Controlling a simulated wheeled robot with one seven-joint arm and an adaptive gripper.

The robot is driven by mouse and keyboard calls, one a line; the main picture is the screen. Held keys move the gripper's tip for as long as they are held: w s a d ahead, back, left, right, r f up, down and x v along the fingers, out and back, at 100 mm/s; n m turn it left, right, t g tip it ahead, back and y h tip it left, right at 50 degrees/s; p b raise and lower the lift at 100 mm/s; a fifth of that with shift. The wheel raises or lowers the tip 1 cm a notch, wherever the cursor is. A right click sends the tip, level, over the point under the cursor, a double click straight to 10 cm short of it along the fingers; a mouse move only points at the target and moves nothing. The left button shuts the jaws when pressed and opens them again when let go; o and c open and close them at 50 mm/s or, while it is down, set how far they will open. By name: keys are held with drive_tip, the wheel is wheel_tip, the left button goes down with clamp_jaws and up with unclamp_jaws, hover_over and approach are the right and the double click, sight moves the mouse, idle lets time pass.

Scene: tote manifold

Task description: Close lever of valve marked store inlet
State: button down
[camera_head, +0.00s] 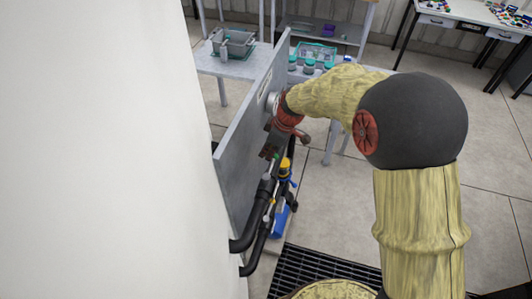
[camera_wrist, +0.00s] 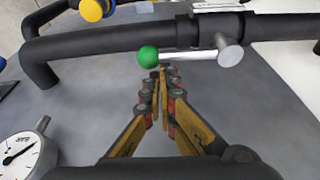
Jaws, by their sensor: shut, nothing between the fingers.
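In the wrist view a lever (camera_wrist: 188,55) with a green ball knob (camera_wrist: 148,56) reaches left from a round silver hub (camera_wrist: 230,50). It lies roughly along a black pipe (camera_wrist: 110,38). My gripper (camera_wrist: 154,78) is shut and empty, with its fingertips just below the green knob; I cannot tell whether they touch it. In the head view my gripper (camera_head: 268,152) is beside the grey panel (camera_head: 240,150), close to the pipes. No store inlet marking can be read, so I cannot tell whether this lever belongs to that valve.
A pressure gauge (camera_wrist: 20,155) sits at the lower left of the wrist view, and a yellow knob (camera_wrist: 95,10) at its top left. Black pipes (camera_head: 262,205) and a blue part (camera_head: 280,218) stand below my gripper. A table with a grey tote (camera_head: 234,42) is behind. Open floor (camera_head: 335,205) lies right.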

drive_tip(key=shift+d+m, duration=0.25)
drive_tip(key=shift+m, duration=0.05)
drive_tip(key=d+m, duration=0.1)
drive_tip(key=d+m+t, duration=0.1)
drive_tip(key=m, duration=0.1)
drive_tip(key=shift+s+d+h+b, duration=0.15)
drive_tip(key=shift+s+h+b, duration=0.2)
drive_tip(key=shift+h, duration=0.05)
drive_tip(key=s+d+m+t+h, duration=0.1)
drive_tip(key=s+d+m+h, duration=0.2)
drive_tip(key=s+d+m, duration=0.2)
drive_tip(key=shift+s+m, duration=1.55)
drive_tip(key=shift+m, duration=1.45)
drive_tip(key=shift+s+f, duration=0.1)
drive_tip(key=shift+s, duration=0.05)
